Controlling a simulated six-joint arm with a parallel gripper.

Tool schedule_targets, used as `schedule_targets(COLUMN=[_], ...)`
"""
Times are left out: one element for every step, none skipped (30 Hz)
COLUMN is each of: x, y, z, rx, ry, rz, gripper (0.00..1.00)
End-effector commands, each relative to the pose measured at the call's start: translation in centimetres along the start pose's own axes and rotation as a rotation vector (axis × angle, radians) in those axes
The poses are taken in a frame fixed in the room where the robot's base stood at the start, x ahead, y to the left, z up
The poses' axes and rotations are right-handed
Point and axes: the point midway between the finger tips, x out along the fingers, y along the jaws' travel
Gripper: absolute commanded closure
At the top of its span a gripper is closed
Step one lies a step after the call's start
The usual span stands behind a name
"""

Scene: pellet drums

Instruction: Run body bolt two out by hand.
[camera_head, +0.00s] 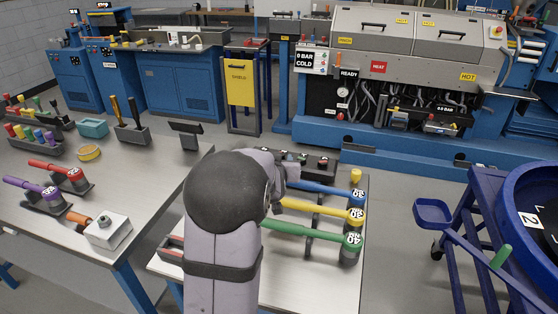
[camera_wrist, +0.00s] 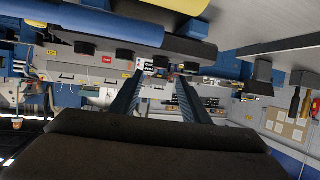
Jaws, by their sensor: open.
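My gripper (camera_wrist: 159,80) shows in the wrist view with its two dark blue fingers apart and nothing between them. In the head view my arm covers the middle of the front bench, and I cannot make out the fingers there. The grey machine on its blue base (camera_head: 415,55) stands at the back, with signs such as HEAT and HOT and a dark recess with hoses below. I cannot pick out body bolt two in either view.
Wrenches with blue (camera_head: 325,188), yellow (camera_head: 325,209) and green (camera_head: 300,233) handles lie on the front bench, close to my arm. A dark rack (camera_head: 318,166) is behind them. A blue drum (camera_head: 515,215) stands at right. The left bench (camera_head: 120,180) holds more tools.

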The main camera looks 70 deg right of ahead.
Motion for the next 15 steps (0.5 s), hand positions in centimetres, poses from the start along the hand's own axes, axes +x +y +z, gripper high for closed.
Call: schedule_targets(x=[-0.32, -0.47, -0.63, -0.73, -0.8, -0.86, -0.89, -0.91, -0.92, -0.91, -0.91, -0.91, -0.9, -0.9, -0.89], y=[0.02, 0.02, 0.02, 0.02, 0.02, 0.02, 0.02, 0.02, 0.02, 0.02, 0.02, 0.02, 0.02, 0.02, 0.01], z=[0.06, 0.07, 0.04, 0.01, 0.0, 0.0, 0.01, 0.01, 0.02, 0.02, 0.02, 0.02, 0.02, 0.02, 0.02], rx=[0.0, 0.0, 0.0, 0.0, 0.0, 0.0, 0.0, 0.0, 0.001, 0.001, 0.001, 0.001, 0.001, 0.001, 0.002], ry=[0.0, 0.0, 0.0, 0.001, 0.001, 0.001, 0.0, 0.0, 0.0, 0.0, 0.0, 0.0, 0.0, 0.0, 0.0], rz=[0.0, 0.0, 0.0, 0.0, 0.0, 0.0, 0.0, 0.0, 0.0, 0.0, 0.0, 0.0, 0.0, 0.0, 0.001], gripper=[0.58, 0.58, 0.58, 0.58, 0.58, 0.58, 0.58, 0.58, 0.58, 0.58, 0.58, 0.58, 0.58, 0.58, 0.58])
